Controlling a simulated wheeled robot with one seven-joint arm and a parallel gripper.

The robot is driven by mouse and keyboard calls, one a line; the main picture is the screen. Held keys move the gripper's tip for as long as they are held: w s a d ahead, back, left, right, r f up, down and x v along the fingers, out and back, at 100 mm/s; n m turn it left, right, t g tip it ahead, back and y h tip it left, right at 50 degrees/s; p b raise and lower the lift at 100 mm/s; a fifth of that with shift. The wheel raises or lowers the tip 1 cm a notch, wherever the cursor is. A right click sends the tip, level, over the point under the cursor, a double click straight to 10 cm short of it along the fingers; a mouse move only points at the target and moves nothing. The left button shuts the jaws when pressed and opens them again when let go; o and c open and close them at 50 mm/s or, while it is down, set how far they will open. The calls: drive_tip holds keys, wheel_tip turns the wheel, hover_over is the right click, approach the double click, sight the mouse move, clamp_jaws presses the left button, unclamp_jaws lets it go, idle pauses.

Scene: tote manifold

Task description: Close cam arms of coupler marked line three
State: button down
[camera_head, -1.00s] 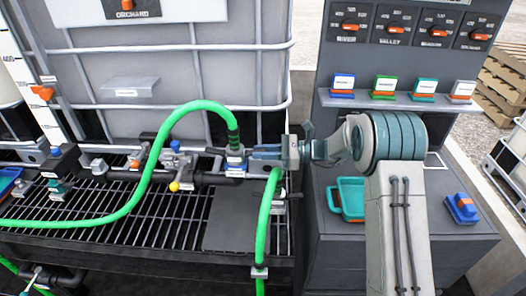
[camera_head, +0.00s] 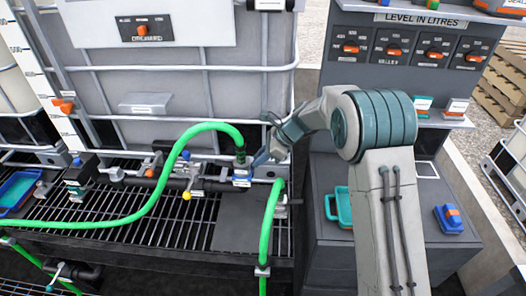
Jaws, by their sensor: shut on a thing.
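The green hose (camera_head: 150,200) arches over and ends at a coupler (camera_head: 242,178) with a blue and white body, on the pipe manifold in front of the tank. Its line number is too small to read. My gripper (camera_head: 260,158) comes in from the upper right, sloping down, with its blue fingers at the coupler's right side. It is shut on what seems to be a cam arm of this coupler; the arm itself is too small and partly hidden by the fingers. The position of the cam arm on the other side cannot be made out.
A caged white tank (camera_head: 190,75) stands close behind the coupler. A second green hose (camera_head: 267,225) hangs just right of it. A yellow-knobbed valve (camera_head: 187,195) is to the left. On the right are a grey cabinet, a teal tray (camera_head: 341,205) and a blue-orange box (camera_head: 449,218).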

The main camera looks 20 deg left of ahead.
drive_tip(key=shift+s+a+r+h+p, duration=0.1)
drive_tip(key=shift+a+r+h+p, duration=0.2)
drive_tip(key=shift+h, duration=0.5)
drive_tip(key=shift+a+f, duration=0.1)
drive_tip(key=shift+f, duration=0.05)
drive_tip(key=c, duration=1.3)
unclamp_jaws()
drive_tip(key=b+v, duration=0.1)
drive_tip(key=v, duration=0.6)
drive_tip(key=b+v, duration=0.2)
drive_tip(key=v, duration=0.4)
drive_tip(key=shift+s+r, duration=0.15)
drive_tip(key=shift+r, duration=0.35)
